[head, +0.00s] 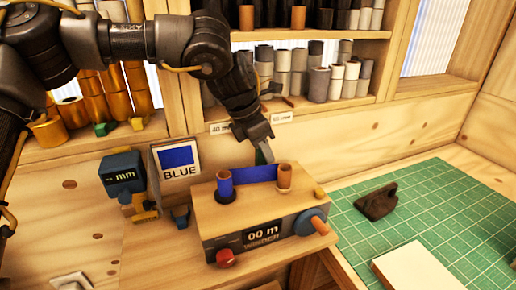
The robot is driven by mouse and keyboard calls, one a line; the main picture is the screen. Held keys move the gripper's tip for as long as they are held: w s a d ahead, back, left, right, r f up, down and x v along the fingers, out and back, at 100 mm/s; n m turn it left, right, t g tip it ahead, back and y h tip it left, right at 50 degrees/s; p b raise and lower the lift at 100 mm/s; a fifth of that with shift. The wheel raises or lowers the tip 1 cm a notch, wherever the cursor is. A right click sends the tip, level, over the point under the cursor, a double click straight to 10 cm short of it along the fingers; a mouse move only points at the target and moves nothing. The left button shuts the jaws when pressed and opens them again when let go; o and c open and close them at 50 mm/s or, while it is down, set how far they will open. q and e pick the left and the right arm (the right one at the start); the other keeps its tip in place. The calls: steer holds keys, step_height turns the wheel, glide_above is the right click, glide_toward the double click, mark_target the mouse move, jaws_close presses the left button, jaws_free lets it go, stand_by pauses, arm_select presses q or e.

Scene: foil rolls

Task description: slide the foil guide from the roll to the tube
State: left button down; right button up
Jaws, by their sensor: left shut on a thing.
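My left gripper (263,143) reaches down from above behind the winder (250,238). It is shut on a small dark green piece (265,157), apparently the foil guide, at the blue foil strip (254,174). The green piece is closer to the tube than to the roll; its lower end is hidden by the foil. The blue roll (224,187) stands upright on the left of the winder top. The brown tube (284,177) stands upright on the right. The blue strip spans between them. My right gripper is out of view.
The winder has a red knob (226,258), a blue dial and a crank, and its display reads "00 m". A BLUE card (180,163) and a blue "mm" device (122,175) stand to the left. A green cutting mat (440,205) holds a dark tool and a white block. Shelves of rolls stand behind.

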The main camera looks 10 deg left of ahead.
arm_select(q)
steer(key=c, duration=1.5)
jaws_free()
steer(key=shift+w+d+r, duration=0.1)
steer(key=shift+d, duration=0.05)
steer(key=shift+o, duration=1)
steer(key=shift+w+d, duration=0.1)
steer(key=shift+a+r, duration=0.3)
steer(key=shift+r, duration=0.15)
steer(key=b+v, duration=0.1)
steer(key=v, duration=0.8)
steer(key=shift+s+r, duration=0.25)
steer(key=shift+r, duration=0.05)
